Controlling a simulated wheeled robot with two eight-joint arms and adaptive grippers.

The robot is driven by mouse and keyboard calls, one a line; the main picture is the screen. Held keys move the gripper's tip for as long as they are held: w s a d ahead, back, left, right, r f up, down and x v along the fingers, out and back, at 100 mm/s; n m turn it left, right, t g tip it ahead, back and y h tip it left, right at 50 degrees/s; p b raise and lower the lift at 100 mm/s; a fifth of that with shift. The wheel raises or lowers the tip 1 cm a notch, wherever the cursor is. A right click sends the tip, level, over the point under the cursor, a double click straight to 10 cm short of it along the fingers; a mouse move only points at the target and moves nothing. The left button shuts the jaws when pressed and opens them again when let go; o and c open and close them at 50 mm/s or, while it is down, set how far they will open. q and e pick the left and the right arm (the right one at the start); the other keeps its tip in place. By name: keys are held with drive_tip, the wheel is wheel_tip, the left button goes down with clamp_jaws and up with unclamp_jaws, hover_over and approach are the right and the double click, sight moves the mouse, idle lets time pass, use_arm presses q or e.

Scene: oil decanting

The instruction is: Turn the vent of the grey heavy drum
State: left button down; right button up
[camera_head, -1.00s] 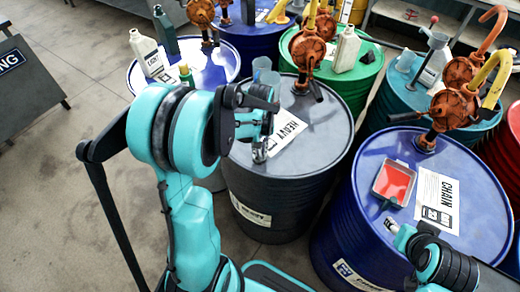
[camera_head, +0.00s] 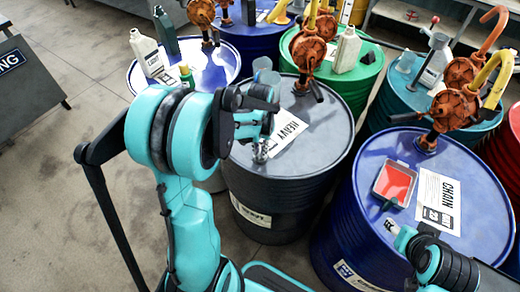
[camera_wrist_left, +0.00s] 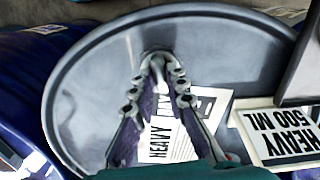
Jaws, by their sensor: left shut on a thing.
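The grey heavy drum (camera_head: 325,140) stands in the middle of the head view, with a white HEAVY label on its dark lid. My left gripper (camera_head: 262,150) reaches down to the near left part of the lid. In the left wrist view its fingers (camera_wrist_left: 160,72) close together around a small pale metal vent (camera_wrist_left: 157,74) near the lid's edge. The fingers hide part of the vent, so its turn angle is hard to tell. My right gripper (camera_head: 392,226) shows only partly at the lower right, near the blue CHAIN drum; its opening is unclear.
An orange pump (camera_head: 308,52) stands at the far side of the grey drum's lid, beside a clear beaker (camera_head: 262,68). The blue CHAIN drum (camera_head: 480,205) with a red-filled tray (camera_head: 394,184) stands to the right. A HEAVY 500 ML card (camera_wrist_left: 283,143) shows in the wrist view.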

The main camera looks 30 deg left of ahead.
idle(0.4)
use_arm(q)
drive_tip(key=c, duration=1.5)
unclamp_jaws()
drive_tip(key=shift+c, duration=0.2)
wheel_tip(320, 180, up, 12)
drive_tip(key=s+d+f+t+b, duration=0.1)
drive_tip(key=s+d+t, duration=0.6)
drive_tip(key=s+d, duration=0.3)
drive_tip(key=shift+s+d+m, duration=0.3)
drive_tip(key=shift+s+d, duration=0.05)
drive_tip(key=shift+s, duration=0.25)
